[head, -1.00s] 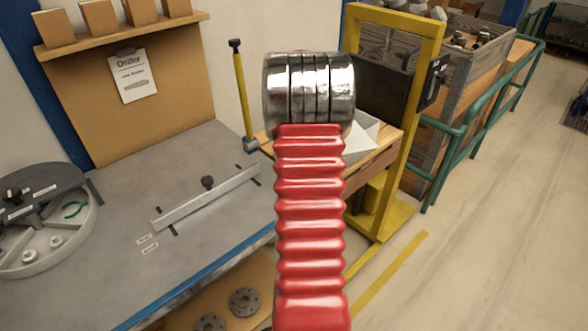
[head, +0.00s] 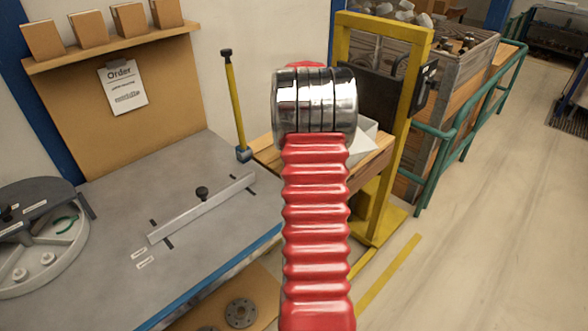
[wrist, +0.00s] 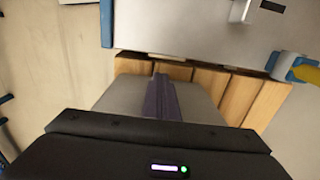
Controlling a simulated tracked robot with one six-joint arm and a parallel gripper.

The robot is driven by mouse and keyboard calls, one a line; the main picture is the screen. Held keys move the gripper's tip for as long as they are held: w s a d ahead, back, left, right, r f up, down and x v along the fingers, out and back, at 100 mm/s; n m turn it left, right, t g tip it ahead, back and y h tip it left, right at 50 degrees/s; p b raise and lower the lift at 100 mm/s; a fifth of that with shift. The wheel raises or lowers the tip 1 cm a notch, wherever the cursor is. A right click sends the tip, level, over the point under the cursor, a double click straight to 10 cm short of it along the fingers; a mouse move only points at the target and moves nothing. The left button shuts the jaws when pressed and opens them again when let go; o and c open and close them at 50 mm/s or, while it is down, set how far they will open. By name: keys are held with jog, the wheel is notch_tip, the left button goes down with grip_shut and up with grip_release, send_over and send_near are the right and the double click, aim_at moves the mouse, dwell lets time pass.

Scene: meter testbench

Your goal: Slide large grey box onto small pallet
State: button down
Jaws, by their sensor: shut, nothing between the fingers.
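A light grey box (head: 364,138) shows partly behind my arm in the head view, and the arm hides the rest of it. It sits on the wooden slats of what looks like the small pallet (head: 368,167). In the wrist view, the grey box (wrist: 122,97) lies below my gripper, with the pallet's wooden slats (wrist: 243,95) beyond and to the right. My gripper (wrist: 160,80) is shut and empty, its dark purplish fingers over the middle of the box. Whether they touch it, I cannot tell. The head view hides my gripper behind the arm.
A grey workbench (head: 110,225) with a blue edge stands left of the pallet, holding a metal bar (head: 203,208) and a round tray (head: 45,245). A yellow post (head: 235,105) rises near the bench corner. A yellow frame (head: 393,140) and green railing (head: 440,150) stand right.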

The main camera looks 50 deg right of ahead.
jog(key=a, duration=0.4)
jog(key=shift+w+r, duration=0.1)
jog(key=shift+w, duration=0.3)
notch_tip(320, 180, up, 10)
jog(key=shift+d, duration=0.1)
dwell(0.6)
